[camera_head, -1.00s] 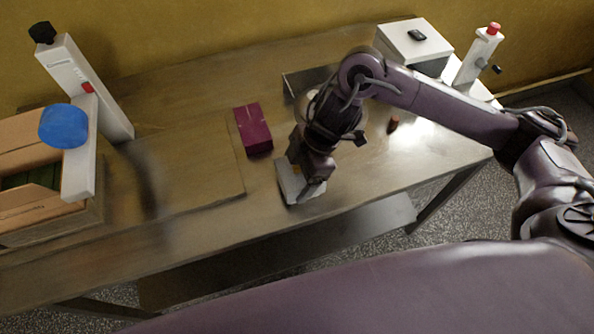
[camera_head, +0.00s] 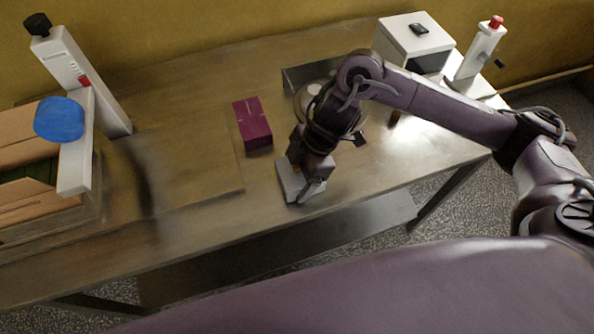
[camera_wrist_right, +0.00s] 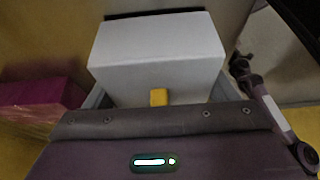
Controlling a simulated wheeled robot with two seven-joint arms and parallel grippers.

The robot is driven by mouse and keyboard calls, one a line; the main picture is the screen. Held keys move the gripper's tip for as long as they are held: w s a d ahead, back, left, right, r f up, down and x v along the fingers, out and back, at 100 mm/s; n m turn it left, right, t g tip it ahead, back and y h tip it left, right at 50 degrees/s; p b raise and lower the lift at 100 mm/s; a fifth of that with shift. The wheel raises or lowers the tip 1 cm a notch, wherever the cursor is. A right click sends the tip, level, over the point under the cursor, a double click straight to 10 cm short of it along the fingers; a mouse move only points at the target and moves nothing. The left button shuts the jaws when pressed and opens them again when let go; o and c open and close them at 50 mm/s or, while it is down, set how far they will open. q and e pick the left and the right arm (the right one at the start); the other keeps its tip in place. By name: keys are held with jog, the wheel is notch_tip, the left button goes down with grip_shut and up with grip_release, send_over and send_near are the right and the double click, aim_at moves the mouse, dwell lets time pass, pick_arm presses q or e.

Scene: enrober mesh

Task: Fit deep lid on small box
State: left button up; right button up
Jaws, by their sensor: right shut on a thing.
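My right gripper (camera_head: 306,186) is low over the front middle of the table and shut on a white box-shaped piece (camera_head: 291,184). The piece also shows large in the right wrist view (camera_wrist_right: 157,48), with plain faces and a small yellow part (camera_wrist_right: 158,97) at its near side. I cannot tell whether it is the deep lid or the small box, nor whether another part is under it. A magenta box (camera_head: 253,124) stands apart, left of the gripper, and is partly seen in the right wrist view (camera_wrist_right: 40,95). My left gripper is out of view.
An open cardboard carton (camera_head: 36,213) and a white post device with a blue disc (camera_head: 59,119) are at the left. A white machine (camera_head: 408,43) and a red-topped post (camera_head: 479,50) stand at the back right. The bare table (camera_head: 190,100) is clear behind the magenta box.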

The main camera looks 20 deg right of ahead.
jog(key=o, duration=0.9)
jog(key=v, duration=0.8)
jog(key=shift+f, duration=0.1)
